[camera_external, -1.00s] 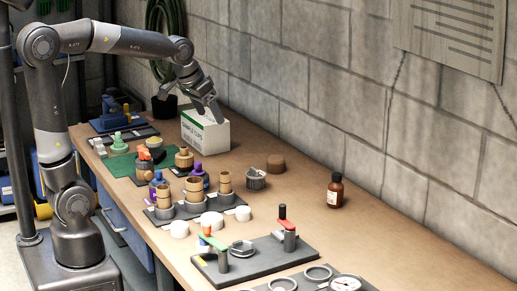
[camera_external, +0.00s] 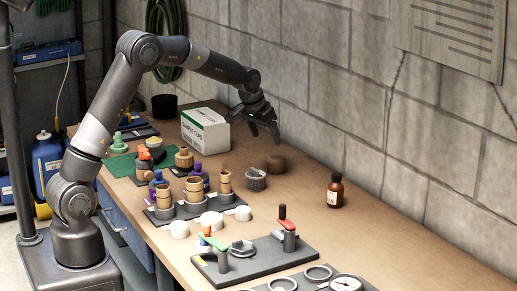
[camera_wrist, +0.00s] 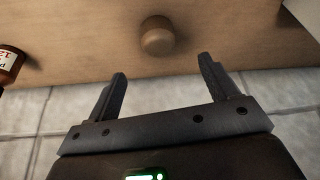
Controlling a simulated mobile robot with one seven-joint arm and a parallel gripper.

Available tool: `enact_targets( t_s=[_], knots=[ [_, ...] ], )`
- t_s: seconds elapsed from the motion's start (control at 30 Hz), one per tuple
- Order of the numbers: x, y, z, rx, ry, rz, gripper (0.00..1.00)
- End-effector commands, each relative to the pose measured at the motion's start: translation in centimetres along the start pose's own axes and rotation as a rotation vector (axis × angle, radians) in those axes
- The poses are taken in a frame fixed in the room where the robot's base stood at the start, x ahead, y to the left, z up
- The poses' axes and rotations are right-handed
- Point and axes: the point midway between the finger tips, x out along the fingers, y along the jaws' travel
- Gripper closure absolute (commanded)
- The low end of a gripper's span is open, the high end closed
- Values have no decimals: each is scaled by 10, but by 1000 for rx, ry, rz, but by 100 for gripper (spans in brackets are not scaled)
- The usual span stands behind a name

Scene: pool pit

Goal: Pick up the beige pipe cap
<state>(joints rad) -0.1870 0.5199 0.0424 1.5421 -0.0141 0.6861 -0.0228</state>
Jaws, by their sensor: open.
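A round brown-beige cap (camera_external: 277,163) sits on the wooden bench near the block wall, right of the white sample cups box. It is the likeliest beige pipe cap in view. It also shows in the wrist view (camera_wrist: 157,36), ahead of the fingers and near the middle. My gripper (camera_external: 266,137) is above the bench, a little above and left of the cap in the outside view. In the wrist view my gripper (camera_wrist: 163,70) has its two fingers spread wide, with nothing between them and the cap apart from them.
The white box (camera_external: 205,130) stands left of my gripper. A grey metal cup (camera_external: 255,180) sits just in front of the cap. A brown bottle (camera_external: 335,190) stands to the right by the wall.

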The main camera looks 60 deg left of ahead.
Motion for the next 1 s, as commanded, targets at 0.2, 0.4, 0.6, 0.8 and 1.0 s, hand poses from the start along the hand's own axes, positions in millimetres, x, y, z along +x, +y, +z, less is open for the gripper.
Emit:
enact_targets(
  t_s=[0.2, 0.4, 0.6, 0.8, 1.0],
  knots=[
    [28, 0, 1, -1, -4, 0, 21],
    [54, 0, 0, -1, -2, 0, 21],
    [70, 2, 1, 0, -4, 0, 21],
    [99, 4, 1, -1, -4, 0, 21],
    [107, 4, 0, -1, -1, 0, 21]
  ],
)
